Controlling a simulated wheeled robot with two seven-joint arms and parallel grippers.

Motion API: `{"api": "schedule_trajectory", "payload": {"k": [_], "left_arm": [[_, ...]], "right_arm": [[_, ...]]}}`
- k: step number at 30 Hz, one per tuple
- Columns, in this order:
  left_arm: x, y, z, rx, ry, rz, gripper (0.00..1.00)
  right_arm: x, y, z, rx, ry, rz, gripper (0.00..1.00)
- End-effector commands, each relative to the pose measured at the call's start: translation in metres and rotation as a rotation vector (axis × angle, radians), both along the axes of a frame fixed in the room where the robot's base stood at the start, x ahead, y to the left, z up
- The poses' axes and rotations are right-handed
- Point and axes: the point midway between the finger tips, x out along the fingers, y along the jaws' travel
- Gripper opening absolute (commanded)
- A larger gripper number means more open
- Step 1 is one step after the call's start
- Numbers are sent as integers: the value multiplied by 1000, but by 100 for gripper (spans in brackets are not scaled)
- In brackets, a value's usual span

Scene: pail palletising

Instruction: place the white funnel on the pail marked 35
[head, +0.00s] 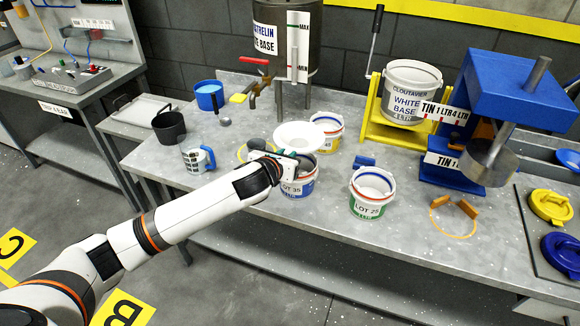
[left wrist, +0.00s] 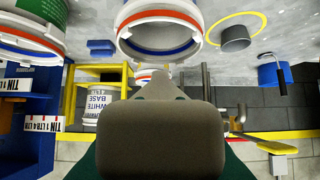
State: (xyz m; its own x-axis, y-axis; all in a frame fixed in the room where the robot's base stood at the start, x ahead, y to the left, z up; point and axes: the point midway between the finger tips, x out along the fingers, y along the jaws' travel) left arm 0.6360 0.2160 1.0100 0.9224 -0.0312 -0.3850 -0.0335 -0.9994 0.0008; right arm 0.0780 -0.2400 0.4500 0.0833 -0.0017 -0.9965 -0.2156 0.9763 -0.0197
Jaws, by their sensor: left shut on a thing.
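The white funnel (head: 299,135) is in my left gripper (head: 284,157), which is shut on it. In the head view the funnel shows just above the rim of the pail marked 35 (head: 298,188), partly in front of the pail with the yellow label (head: 328,133). The arm and gripper hide the left part of pail 35's rim. I cannot tell the exact gap between funnel and pail. My right gripper is not in view.
The pail marked 25 (head: 370,195) stands to the right of pail 35. A blue-handled jug (head: 197,159), a black pot (head: 169,126) and a blue cup (head: 209,95) stand left. A blue press (head: 505,85) and yellow stand (head: 388,133) are behind right. The front bench edge is clear.

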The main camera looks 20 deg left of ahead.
Motion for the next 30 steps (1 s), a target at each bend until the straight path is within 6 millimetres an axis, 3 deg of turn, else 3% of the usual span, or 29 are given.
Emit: {"api": "schedule_trajectory", "payload": {"k": [15,30], "left_arm": [[0,0,-59,-1,-1,0,0],[0,0,-66,1,-3,0,0]], "right_arm": [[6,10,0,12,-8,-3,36],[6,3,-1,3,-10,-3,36]]}}
